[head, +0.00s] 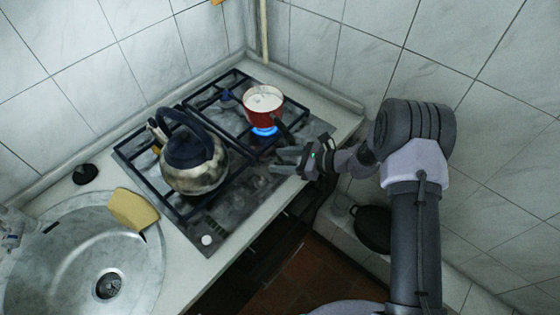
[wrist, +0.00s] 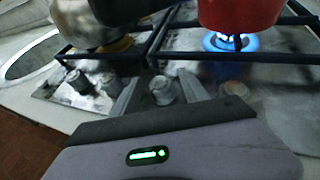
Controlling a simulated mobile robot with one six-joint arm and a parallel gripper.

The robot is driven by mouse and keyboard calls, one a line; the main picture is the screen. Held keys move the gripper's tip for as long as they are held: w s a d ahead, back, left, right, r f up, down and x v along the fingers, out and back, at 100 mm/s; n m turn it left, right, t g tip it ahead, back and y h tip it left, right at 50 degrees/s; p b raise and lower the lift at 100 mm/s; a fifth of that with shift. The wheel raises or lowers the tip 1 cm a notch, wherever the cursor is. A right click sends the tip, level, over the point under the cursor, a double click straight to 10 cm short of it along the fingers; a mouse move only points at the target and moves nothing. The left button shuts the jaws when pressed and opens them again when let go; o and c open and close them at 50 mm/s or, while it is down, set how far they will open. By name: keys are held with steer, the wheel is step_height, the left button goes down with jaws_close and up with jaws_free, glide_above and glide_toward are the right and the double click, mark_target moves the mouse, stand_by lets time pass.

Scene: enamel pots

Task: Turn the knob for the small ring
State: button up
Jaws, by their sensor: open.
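A row of grey knobs lines the front of the hob. In the wrist view one knob (wrist: 163,89) sits between the two fingers of my gripper (wrist: 160,88). The fingers are apart on either side of it; I cannot tell whether they touch it. Another knob (wrist: 235,90) is to the right, and two more (wrist: 78,81) are to the left. No marking shows which knob serves the small ring. In the head view my gripper (head: 287,160) is open at the hob's right front, in front of the red pot (head: 262,108). A blue flame (head: 265,131) burns under that pot.
A dark-lidded kettle (head: 194,165) stands on the left of the hob. The red pot holds something white. A yellow sponge (head: 133,209) lies by the round sink (head: 60,240). A dark pan (head: 373,228) is low at the right. Tiled walls close off the back.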

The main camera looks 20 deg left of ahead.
steer(key=shift+a+f, duration=0.1)
steer(key=shift+a, duration=0.15)
steer(key=shift+c, duration=0.2)
jaws_close()
